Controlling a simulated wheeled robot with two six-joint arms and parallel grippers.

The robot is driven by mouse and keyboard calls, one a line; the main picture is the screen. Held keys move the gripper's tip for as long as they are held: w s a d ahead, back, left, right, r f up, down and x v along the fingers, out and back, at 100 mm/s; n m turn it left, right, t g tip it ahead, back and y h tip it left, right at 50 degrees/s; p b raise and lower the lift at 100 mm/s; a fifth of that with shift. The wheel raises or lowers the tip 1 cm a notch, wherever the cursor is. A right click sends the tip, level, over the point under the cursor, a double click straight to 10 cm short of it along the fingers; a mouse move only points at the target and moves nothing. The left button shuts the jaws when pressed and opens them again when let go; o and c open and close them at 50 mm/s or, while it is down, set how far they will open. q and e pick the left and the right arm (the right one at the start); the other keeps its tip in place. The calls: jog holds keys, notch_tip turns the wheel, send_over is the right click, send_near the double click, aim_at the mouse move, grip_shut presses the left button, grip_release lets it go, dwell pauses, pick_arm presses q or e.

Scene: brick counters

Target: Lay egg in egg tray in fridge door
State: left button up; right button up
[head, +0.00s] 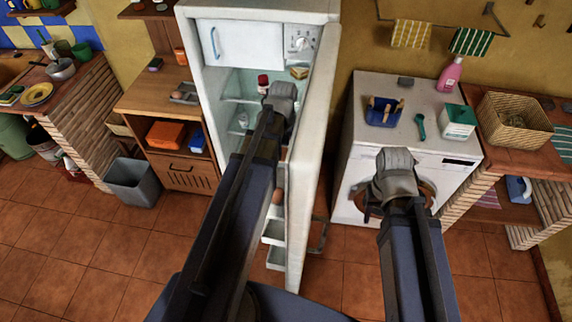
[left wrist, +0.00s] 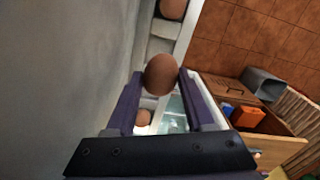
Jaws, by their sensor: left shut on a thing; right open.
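A brown egg (left wrist: 160,74) sits between the fingertips of my left gripper (left wrist: 161,82), which is shut on it, in the left wrist view. Other brown eggs, one at the top (left wrist: 172,8) and one lower (left wrist: 143,118), lie along the white door shelving (left wrist: 156,46) beside it. In the head view my left arm reaches to the open fridge door (head: 313,130), and its fingertips are hidden. A brown egg (head: 278,197) shows by the door shelves (head: 275,232); I cannot tell which egg it is. My right gripper (head: 385,203) is open and empty before the washing machine.
The fridge (head: 195,90) stands open with a red-capped jar (head: 263,84) inside. A wooden cabinet (head: 150,95) with a grey tray (head: 187,93) is to its left. A washing machine (head: 345,190) is right of the door. The tiled floor at lower left is clear.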

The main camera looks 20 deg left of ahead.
pick_arm(q)
notch_tip(320, 180, down, 6)
jog(key=b, duration=0.5)
jog(key=shift+f+b, duration=0.1)
jog(key=shift+b, duration=0.25)
notch_tip(320, 180, down, 4)
jog(key=b, duration=0.3)
jog(key=shift+r, duration=0.25)
